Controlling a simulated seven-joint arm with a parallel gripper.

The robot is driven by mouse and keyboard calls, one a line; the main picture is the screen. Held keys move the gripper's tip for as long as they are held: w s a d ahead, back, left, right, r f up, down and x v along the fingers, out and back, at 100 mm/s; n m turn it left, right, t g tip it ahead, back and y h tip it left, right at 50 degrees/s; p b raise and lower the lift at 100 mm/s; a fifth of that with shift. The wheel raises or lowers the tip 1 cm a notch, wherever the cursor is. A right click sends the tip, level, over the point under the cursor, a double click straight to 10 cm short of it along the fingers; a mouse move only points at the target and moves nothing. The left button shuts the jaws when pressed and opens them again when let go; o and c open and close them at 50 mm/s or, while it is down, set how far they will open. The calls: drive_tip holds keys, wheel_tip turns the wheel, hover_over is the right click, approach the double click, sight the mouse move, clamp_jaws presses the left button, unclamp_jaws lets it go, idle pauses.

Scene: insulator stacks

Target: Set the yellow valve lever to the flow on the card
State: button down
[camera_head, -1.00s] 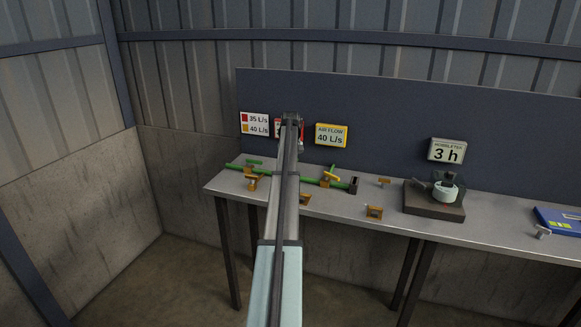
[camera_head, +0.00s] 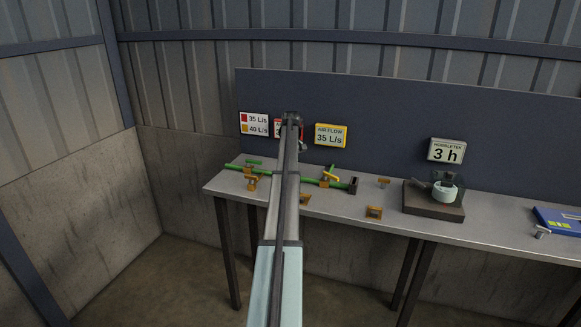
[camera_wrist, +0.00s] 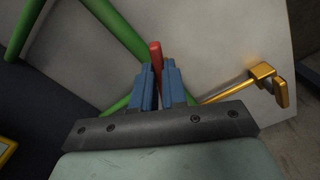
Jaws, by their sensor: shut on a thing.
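My gripper (camera_wrist: 160,75) has its blue fingers close together on a red bar (camera_wrist: 155,52) in the wrist view, beside green pipework. In the head view my arm hides the gripper and this bar. A yellow lever (camera_head: 331,173) stands slanted on the right part of the green pipework (camera_head: 312,181), right of my arm. The white card (camera_head: 255,124) shows red with 35 L/s and yellow with 40 L/s. The yellow-framed air flow display (camera_head: 331,136) reads 35 L/s. A second display is mostly hidden behind my arm.
Another yellow fitting (camera_head: 251,183) is on the pipework left of my arm. Loose yellow brackets (camera_head: 374,212) lie on the grey bench (camera_head: 400,226). A dark base (camera_head: 433,203) with a white pot stands farther right, by a 3 h display (camera_head: 446,150).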

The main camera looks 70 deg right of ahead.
drive_tip(key=c, duration=1.2)
unclamp_jaws()
drive_tip(key=shift+o, duration=0.2)
drive_tip(key=shift+r, duration=0.15)
wheel_tip(320, 180, up, 14)
drive_tip(key=shift+f, duration=0.2)
